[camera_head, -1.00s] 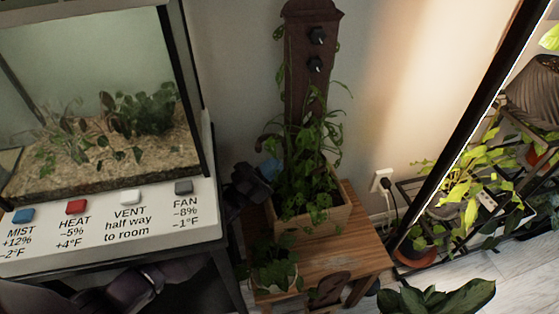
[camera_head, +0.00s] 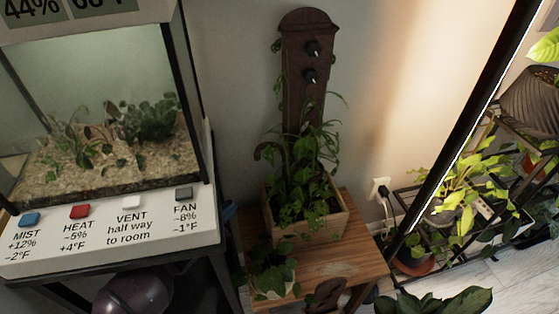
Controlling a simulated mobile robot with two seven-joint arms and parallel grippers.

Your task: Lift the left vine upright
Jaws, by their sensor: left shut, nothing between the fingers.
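A wooden planter box (camera_head: 318,228) full of leafy vines stands on a small wooden table. A tall dark brown post (camera_head: 306,60) rises behind it, with two black knobs on its upper face. Thin green leaves (camera_head: 277,46) run up along the post's left edge, apparently the left vine; its lower part is lost in the foliage. Other stems arch out right of the post. My right gripper is not in view.
The terrarium (camera_head: 100,120) and its white button ledge (camera_head: 155,235) fill the left. A small potted plant (camera_head: 272,270) stands at the table's front left. A black plant rack (camera_head: 440,190) is at right. Bare wall lies around the post.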

